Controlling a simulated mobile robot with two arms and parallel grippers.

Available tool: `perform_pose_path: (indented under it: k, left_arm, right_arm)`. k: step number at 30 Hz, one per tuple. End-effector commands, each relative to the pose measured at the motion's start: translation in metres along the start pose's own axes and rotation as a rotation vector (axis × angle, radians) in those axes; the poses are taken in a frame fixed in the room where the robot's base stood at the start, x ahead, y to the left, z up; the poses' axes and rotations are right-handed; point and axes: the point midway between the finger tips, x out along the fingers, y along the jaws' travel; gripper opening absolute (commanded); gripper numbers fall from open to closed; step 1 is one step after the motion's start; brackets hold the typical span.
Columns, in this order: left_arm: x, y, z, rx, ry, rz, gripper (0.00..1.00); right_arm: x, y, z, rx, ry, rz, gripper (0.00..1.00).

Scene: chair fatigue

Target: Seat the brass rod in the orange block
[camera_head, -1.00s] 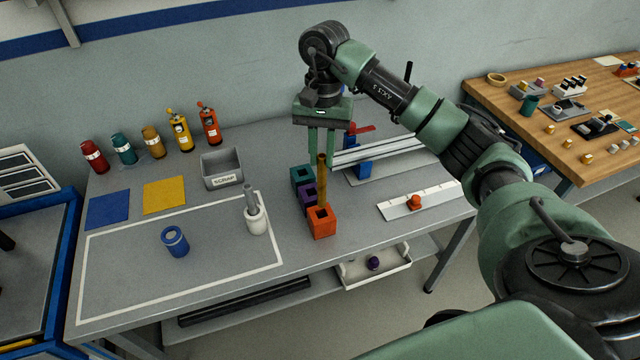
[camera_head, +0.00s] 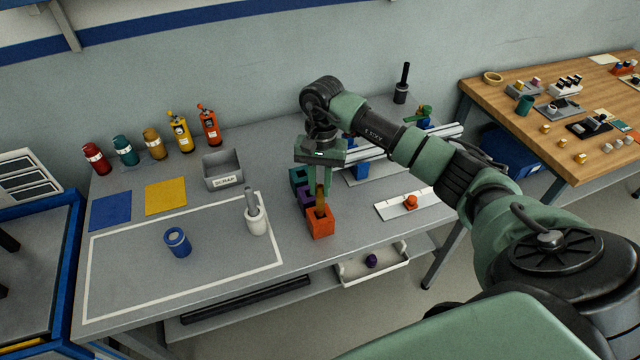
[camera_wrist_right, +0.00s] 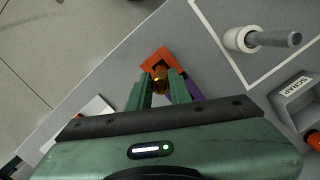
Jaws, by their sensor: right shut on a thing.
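The brass rod (camera_head: 320,208) is upright at the orange block (camera_head: 321,228), its lower end in the block's square opening. How deep it sits is hidden. My right gripper (camera_head: 320,188) is above the orange block, fingers down, shut on the upper part of the rod. In the right wrist view the rod (camera_wrist_right: 160,82) shows between the two green fingertips (camera_wrist_right: 162,78), with the orange block (camera_wrist_right: 150,60) around and beneath it. My left gripper is in neither view.
A purple block (camera_head: 305,197) and a teal block (camera_head: 298,177) stand in line behind the orange block. The scrap bin (camera_head: 222,172) is behind. A white strip (camera_head: 395,206) lies to the right.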

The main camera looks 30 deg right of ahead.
Motion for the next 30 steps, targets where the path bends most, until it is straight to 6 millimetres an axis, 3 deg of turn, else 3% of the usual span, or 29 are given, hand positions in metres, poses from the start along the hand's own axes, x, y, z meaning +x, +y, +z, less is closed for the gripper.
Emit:
perform_pose_path:
  k: [2,3,4,5,17,18,23,30]
  left_arm:
    - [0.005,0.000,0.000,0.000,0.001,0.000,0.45]
    - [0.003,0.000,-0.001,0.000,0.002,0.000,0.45]
    - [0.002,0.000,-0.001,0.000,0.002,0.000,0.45]
    - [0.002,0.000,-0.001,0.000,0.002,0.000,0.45]
    - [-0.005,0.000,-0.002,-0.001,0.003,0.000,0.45]
    - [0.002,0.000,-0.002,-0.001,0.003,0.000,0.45]
    - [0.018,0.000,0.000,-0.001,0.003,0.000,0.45]
    - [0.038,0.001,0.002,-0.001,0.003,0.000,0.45]
  right_arm:
    - [0.003,0.000,-0.001,0.000,0.001,-0.001,0.00]
    - [0.002,0.000,0.000,0.000,0.000,0.000,0.31]
    - [0.002,0.000,0.000,0.000,0.000,0.000,0.39]
    - [0.002,0.000,0.000,0.000,0.000,0.000,0.42]
    - [-0.004,0.000,0.001,0.000,-0.001,0.000,0.42]
    - [-0.005,0.000,-0.001,0.000,0.002,-0.001,0.42]
    - [-0.034,-0.001,-0.002,-0.001,0.006,-0.003,0.42]
    - [-0.088,-0.001,-0.001,0.001,0.004,-0.003,0.42]
